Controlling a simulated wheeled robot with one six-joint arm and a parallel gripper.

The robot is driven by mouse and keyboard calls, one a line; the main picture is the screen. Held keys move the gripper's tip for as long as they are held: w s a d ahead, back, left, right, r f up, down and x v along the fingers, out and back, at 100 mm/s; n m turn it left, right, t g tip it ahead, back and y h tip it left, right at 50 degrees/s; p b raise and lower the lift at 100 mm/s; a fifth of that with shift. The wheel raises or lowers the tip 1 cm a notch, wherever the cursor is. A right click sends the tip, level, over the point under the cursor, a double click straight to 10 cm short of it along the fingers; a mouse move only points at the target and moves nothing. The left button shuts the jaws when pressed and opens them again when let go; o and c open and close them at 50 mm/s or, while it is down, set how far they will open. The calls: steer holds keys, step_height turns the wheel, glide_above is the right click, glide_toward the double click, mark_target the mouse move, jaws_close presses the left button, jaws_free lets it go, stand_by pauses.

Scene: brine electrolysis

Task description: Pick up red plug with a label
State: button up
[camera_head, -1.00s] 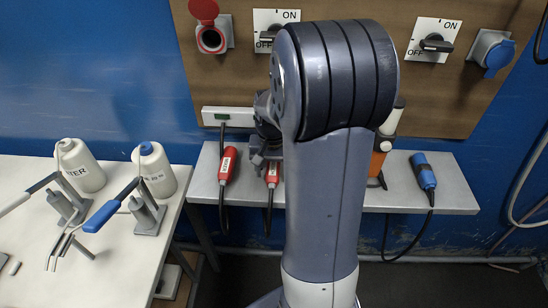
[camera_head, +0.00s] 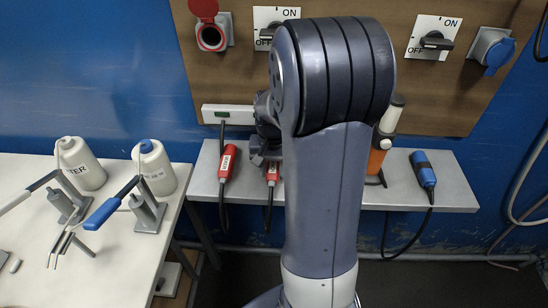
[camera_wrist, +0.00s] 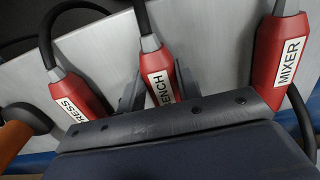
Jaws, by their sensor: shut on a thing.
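Three red plugs with white labels show in the wrist view. The middle plug (camera_wrist: 157,66), its label partly hidden and reading "ENCH", is between the two fingers of my gripper (camera_wrist: 158,84), which is shut on it. It also shows in the head view (camera_head: 272,174), below my gripper (camera_head: 265,150), at the shelf's front. The "MIXER" plug (camera_wrist: 281,56) lies to the right in the wrist view and left of my gripper in the head view (camera_head: 228,163). The plug labelled "RESS" (camera_wrist: 76,95), partly covered, is at the left in the wrist view; my arm hides it in the head view.
The grey shelf (camera_head: 452,190) also holds a blue plug (camera_head: 423,170) and an orange-and-white object (camera_head: 383,145). A brown panel with sockets and switches stands behind. A white table (camera_head: 105,235) with bottles (camera_head: 152,168) and clamp stands is at the left.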

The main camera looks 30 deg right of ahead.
mark_target(272, 170)
steer(key=shift+r, duration=0.1)
step_height(272, 170, up, 9)
steer(key=shift+w+a+r+b, duration=0.1)
steer(key=shift+r+b, duration=0.1)
steer(key=shift+b, duration=0.15)
steer(key=a+r+t+y, duration=0.2)
steer(key=a+r+y, duration=0.1)
steer(key=r, duration=0.4)
steer(key=w+a+r+t+y, duration=0.1)
steer(key=a+r+t+y, duration=0.1)
steer(key=a+r, duration=0.3)
steer(key=a+r+t+y, duration=0.2)
steer(key=a+r+y, duration=0.3)
steer(key=r, duration=0.5)
steer(key=shift+w+r+t, duration=0.2)
steer(key=shift+w+t, duration=0.2)
steer(key=shift+w, duration=0.1)
steer(key=shift+w+d+p, duration=0.45)
steer(key=shift+w+d, duration=0.35)
steer(key=shift+w, duration=0.3)
steer(key=shift+w+d+p, duration=0.45)
steer(key=shift+w+d, duration=0.3)
steer(key=shift+w, duration=0.35)
steer(key=shift+w+d+p, duration=0.5)
steer(key=shift+w+p, duration=0.05)
steer(key=shift+w, duration=0.2)
steer(key=shift+w+d+p, duration=0.5)
steer(key=shift+w+p, duration=0.05)
steer(key=shift+w, duration=0.2)
stand_by(0.7)
